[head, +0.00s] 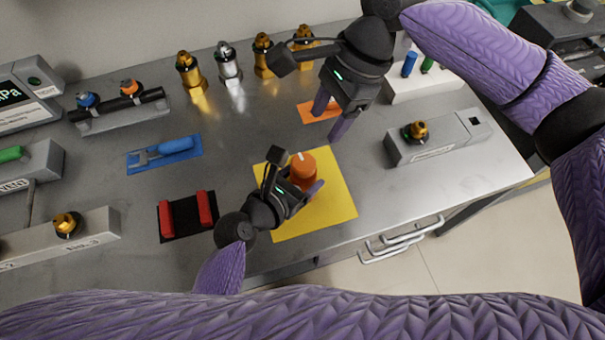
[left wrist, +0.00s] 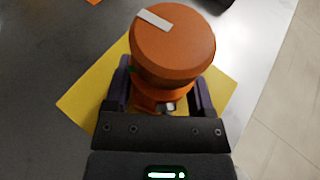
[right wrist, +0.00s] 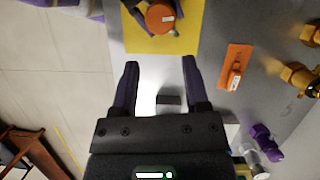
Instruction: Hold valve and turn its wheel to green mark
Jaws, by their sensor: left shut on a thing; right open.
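The orange valve (head: 302,168) stands upright on the yellow mat (head: 335,205). Its round wheel (left wrist: 172,48) carries a white mark (left wrist: 153,19) near the rim, toward the upper left in the left wrist view. A small speck of green (left wrist: 133,71) shows below the wheel's left edge; the rest of any green mark is hidden. My left gripper (left wrist: 163,95) is shut on the valve body below the wheel. My right gripper (head: 328,121) is open and empty, above the table beyond the valve. The valve also shows in the right wrist view (right wrist: 160,17).
An orange mat (right wrist: 236,62) with a small part lies near my right gripper. Brass and steel fittings (head: 229,62) line the back. A grey block (head: 440,137) with a brass fitting stands at right. A blue mat (head: 140,163) and a red-and-black holder (head: 187,216) lie at left.

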